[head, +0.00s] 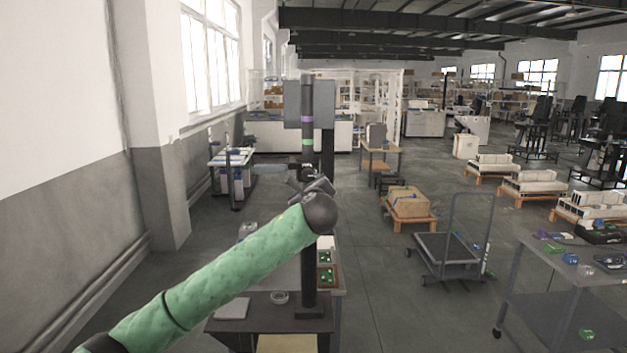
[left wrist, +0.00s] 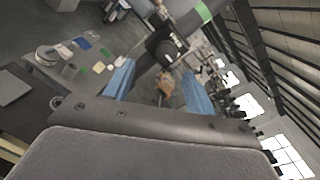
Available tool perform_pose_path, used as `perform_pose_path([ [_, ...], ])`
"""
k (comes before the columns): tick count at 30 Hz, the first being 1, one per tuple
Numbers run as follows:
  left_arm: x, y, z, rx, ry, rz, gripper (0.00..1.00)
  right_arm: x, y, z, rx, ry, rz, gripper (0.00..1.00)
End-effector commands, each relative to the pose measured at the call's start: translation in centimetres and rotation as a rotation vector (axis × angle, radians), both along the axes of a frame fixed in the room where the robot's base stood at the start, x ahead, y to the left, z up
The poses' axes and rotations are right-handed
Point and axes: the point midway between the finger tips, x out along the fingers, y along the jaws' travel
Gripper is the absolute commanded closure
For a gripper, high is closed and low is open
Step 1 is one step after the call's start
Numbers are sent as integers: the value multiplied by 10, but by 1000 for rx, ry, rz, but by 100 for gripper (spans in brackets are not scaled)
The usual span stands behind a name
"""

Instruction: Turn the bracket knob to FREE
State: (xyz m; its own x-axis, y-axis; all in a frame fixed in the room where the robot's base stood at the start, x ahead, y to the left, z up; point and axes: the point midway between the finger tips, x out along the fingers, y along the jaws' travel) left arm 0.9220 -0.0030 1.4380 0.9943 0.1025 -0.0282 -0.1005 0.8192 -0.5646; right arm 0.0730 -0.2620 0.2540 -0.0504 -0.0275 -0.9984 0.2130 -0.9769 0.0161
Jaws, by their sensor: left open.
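A dark upright column (head: 308,100) with a purple and a green band stands on the bench ahead. A dark bracket (head: 307,168) sits on it just below the green band. In the left wrist view the column (left wrist: 185,22) crosses the top, and the round dark bracket knob (left wrist: 167,52) faces me. Its marking is too small to read. My left gripper (head: 308,184) is in front of the column, partly hidden by my wrist. In the left wrist view its blue fingers are apart and empty, with the knob beyond and between their tips. My right gripper is not in view.
A flat cart (head: 445,250) stands to the right, and a grey table (head: 545,275) with small items at far right. Floor between is clear.

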Motion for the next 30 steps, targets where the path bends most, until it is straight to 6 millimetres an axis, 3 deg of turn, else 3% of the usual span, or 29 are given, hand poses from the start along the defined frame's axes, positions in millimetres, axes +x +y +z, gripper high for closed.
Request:
perform_pose_path([
  [3,0,-3,4,166,-5,-20,45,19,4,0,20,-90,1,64],
  [9,0,-7,6,384,2,-39,45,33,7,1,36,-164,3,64],
  [17,9,-6,9,450,9,-38,45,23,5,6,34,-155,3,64],
  [21,26,-5,10,447,11,-39,45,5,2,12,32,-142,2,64],
  [30,66,-2,9,446,10,-39,45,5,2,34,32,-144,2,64],
])
